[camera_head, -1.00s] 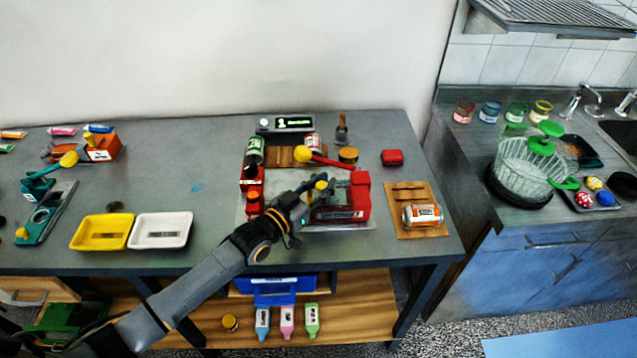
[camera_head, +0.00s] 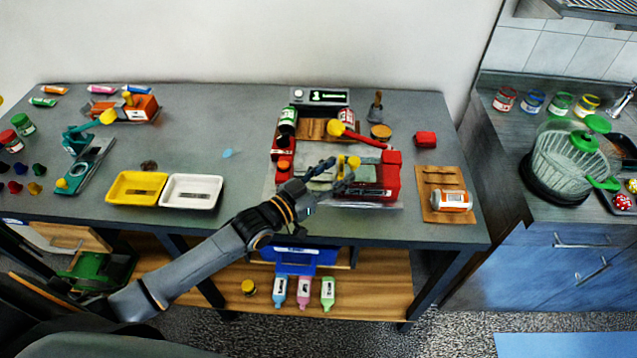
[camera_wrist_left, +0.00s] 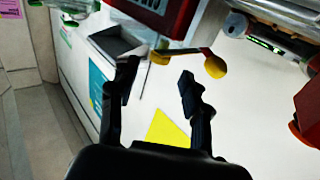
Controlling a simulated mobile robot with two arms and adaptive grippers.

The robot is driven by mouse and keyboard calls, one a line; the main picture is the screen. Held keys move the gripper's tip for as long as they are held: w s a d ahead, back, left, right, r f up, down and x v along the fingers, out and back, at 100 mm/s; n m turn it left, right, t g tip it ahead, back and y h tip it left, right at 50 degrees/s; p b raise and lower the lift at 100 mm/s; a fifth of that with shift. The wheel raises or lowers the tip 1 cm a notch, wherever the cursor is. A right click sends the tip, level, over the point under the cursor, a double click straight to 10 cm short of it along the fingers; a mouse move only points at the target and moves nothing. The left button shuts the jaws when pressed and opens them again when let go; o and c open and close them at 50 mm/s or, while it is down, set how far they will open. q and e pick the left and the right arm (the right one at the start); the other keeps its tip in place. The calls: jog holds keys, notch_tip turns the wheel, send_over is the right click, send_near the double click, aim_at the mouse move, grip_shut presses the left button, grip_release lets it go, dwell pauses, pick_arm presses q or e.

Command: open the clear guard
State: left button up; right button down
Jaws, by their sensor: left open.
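The red machine (camera_head: 381,175) stands on the grey table, with a see-through panel, likely the clear guard (camera_head: 319,168), at its middle. The arm and fingers partly hide this panel, and I cannot tell its exact position. A small yellow knob (camera_head: 352,162) sits at my left gripper's fingertips. My left gripper (camera_head: 336,172) is open above the front of the machine. No contact is clear. My right gripper is out of view.
A display (camera_head: 320,97) stands behind the machine. A wooden board (camera_head: 433,178) with an orange-and-white bottle lies right.

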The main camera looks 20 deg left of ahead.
pick_arm(q)
jog(key=v, duration=0.6)
jog(key=shift+s, duration=0.1)
dwell(0.3)
